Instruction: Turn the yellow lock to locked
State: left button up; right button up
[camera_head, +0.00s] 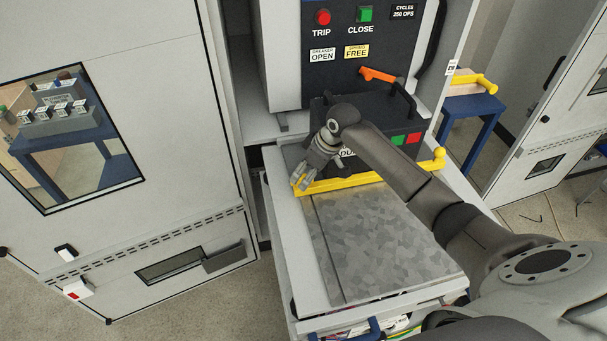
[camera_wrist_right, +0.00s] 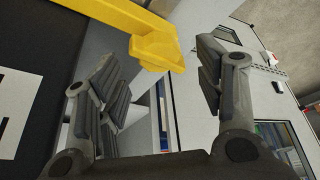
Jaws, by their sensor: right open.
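A long yellow bar (camera_head: 345,184) lies across the front of the dark breaker unit on the metal tray. Its right end carries a rounded yellow knob (camera_head: 439,156). My right gripper (camera_head: 301,183) is at the bar's left end. In the right wrist view the bar's yellow end block (camera_wrist_right: 158,48) shows between the tips of my open right gripper (camera_wrist_right: 158,62). Neither finger clearly touches it. I cannot tell which yellow part is the lock, and no locked or unlocked mark is readable. My left gripper is not in view.
The breaker panel has a red TRIP button (camera_head: 322,17), a green CLOSE button (camera_head: 364,14) and an orange handle (camera_head: 379,75). A closed grey cabinet (camera_head: 150,90) stands left of the tray. A blue table (camera_head: 478,104) stands behind right. The tray's front surface (camera_head: 380,245) is clear.

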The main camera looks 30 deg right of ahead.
aim_at(302, 179)
jog(key=x, duration=0.3)
jog(key=shift+w, duration=0.1)
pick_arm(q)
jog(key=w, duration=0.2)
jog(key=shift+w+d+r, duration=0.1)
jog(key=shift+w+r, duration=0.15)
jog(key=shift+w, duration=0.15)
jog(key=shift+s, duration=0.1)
pick_arm(e)
jog(key=shift+f, duration=0.1)
